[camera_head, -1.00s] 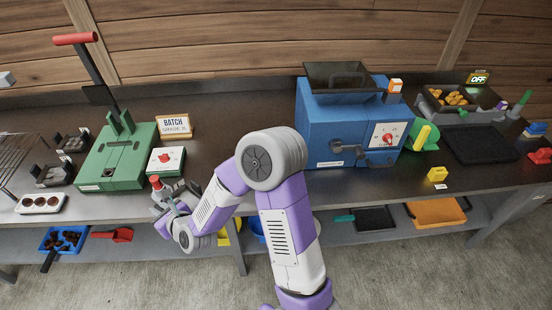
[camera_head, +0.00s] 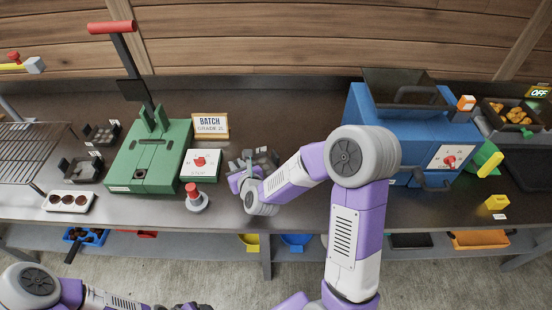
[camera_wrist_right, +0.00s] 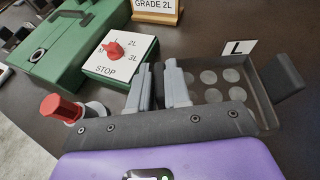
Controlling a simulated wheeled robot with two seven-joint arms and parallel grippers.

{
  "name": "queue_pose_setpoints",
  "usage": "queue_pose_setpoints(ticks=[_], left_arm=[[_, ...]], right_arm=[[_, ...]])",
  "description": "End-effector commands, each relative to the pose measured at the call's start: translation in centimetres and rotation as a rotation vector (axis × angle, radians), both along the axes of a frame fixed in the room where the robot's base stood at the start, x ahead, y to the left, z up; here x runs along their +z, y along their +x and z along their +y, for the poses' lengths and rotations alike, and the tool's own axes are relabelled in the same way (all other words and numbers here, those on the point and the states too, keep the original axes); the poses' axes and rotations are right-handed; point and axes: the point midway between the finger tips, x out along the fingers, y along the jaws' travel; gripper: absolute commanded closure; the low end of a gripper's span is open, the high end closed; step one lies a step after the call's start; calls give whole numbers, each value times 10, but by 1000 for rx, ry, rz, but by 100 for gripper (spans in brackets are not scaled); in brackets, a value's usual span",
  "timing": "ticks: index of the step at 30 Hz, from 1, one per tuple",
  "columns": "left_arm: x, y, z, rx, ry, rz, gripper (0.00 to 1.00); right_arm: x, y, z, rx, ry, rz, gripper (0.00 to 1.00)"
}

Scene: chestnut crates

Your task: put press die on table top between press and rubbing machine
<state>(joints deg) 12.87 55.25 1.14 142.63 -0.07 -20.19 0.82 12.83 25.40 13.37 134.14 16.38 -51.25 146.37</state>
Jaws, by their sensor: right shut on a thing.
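The press die (camera_head: 265,158), a dark metal tray with round cups, is on or just above the table top (camera_head: 330,120). It is right of the green press (camera_head: 150,160) and left of the blue machine (camera_head: 385,120), probably the rubbing machine. My right gripper (camera_head: 248,170) is shut on the die's near-left end; the wrist view shows its grey fingers (camera_wrist_right: 166,85) beside the cups (camera_wrist_right: 215,85). A white "L" label (camera_wrist_right: 238,47) shows at the die's far side. Any gap under the die cannot be told. My left gripper (camera_head: 178,306) is barely in view at the bottom edge.
A control box with a red knob (camera_head: 201,165) stands beside the press, with a red-topped plunger (camera_head: 195,198) in front. A "BATCH" sign (camera_head: 211,126) stands behind. Other dies (camera_head: 80,170) are left of the press. The table behind the held die is clear.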

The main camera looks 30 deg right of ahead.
Motion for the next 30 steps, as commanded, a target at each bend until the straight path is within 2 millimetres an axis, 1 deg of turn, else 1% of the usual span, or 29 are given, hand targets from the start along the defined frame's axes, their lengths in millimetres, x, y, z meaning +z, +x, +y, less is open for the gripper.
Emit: queue_pose_setpoints(ticks=[1, 2, 3, 6, 9, 12, 14, 16, 21, 24, 30], left_arm=[[-9, -1, 0, 0, 0, 1, 36], [-13, -1, 0, 0, 0, 1, 36], [-18, -1, 0, 0, 0, 1, 36], [-28, -1, 0, -1, 0, 2, 36], [-36, -1, 0, -1, -1, 3, 36], [-40, -1, 0, 0, 0, 2, 36], [-42, -1, 0, -1, 0, 2, 36], [-46, -1, 0, -1, 0, 2, 36], [-59, -1, 0, -1, 0, 2, 36], [-64, -1, 0, -1, 0, 2, 36], [-68, -1, 0, -1, 0, 2, 36]], right_arm=[[3, 6, -18, -56, -8, -12, 100], [5, 9, -30, -93, -12, -13, 100], [9, 12, -46, -147, -16, -13, 100], [20, 16, -81, -264, -24, -10, 100], [31, 16, -108, -355, -33, -4, 100], [39, 15, -126, -417, -39, 3, 100], [40, 14, -133, -439, -42, 7, 100], [34, 13, -136, -452, -45, 11, 100], [1, 12, -138, -457, -47, 15, 100], [-13, 12, -138, -457, -46, 14, 100], [-27, 12, -138, -457, -45, 12, 100]])
